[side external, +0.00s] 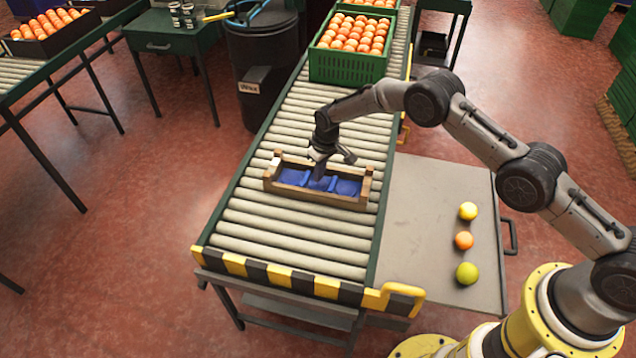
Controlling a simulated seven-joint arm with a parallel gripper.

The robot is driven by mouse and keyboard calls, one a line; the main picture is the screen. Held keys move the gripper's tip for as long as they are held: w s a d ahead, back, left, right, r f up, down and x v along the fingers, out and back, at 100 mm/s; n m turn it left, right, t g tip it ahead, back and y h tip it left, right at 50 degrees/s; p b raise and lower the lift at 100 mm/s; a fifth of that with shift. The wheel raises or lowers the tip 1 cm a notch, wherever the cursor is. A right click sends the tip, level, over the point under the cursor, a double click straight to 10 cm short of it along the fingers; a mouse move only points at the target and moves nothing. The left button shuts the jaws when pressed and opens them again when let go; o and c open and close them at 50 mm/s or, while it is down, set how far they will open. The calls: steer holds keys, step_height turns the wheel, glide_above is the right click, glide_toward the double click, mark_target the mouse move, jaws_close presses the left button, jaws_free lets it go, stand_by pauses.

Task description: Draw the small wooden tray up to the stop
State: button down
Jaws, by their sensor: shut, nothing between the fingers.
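The small wooden tray (312,196) lies flat on the roller conveyor, long side across the rollers. It has a blue lining that looks split into compartments, and I see no fruit in it. My gripper (319,178) points down over the middle of the tray, its fingers shut with nothing between them. The fingertips look low, inside or just above the tray; I cannot tell whether they touch it. The stop, a yellow-and-black striped bar (283,277), crosses the near end of the conveyor. Several bare rollers lie between the tray and the bar.
A green crate of oranges (350,62) stands on the conveyor behind the tray. A grey side table (420,235) to the right holds a yellow fruit (468,211), an orange one (464,240) and a yellow-green one (467,273). A dark bin (262,75) stands left of the conveyor.

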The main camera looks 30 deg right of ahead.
mark_target(313, 193)
steer(key=shift+f, duration=0.3)
steer(key=shift+s+a, duration=1.15)
stand_by(0.7)
steer(key=shift+s+a, duration=0.25)
steer(key=shift+s+a, duration=0.45)
steer(key=shift+s+a, duration=0.2)
steer(key=shift+s, duration=0.05)
steer(key=shift+s+a, duration=0.3)
steer(key=shift+a, duration=0.05)
stand_by(0.5)
steer(key=shift+s+a, duration=0.45)
steer(key=shift+a, duration=0.05)
steer(key=shift+s+a, duration=0.95)
steer(key=shift+s, duration=0.1)
stand_by(0.4)
steer(key=shift+s+a, duration=0.2)
steer(key=shift+a, duration=0.05)
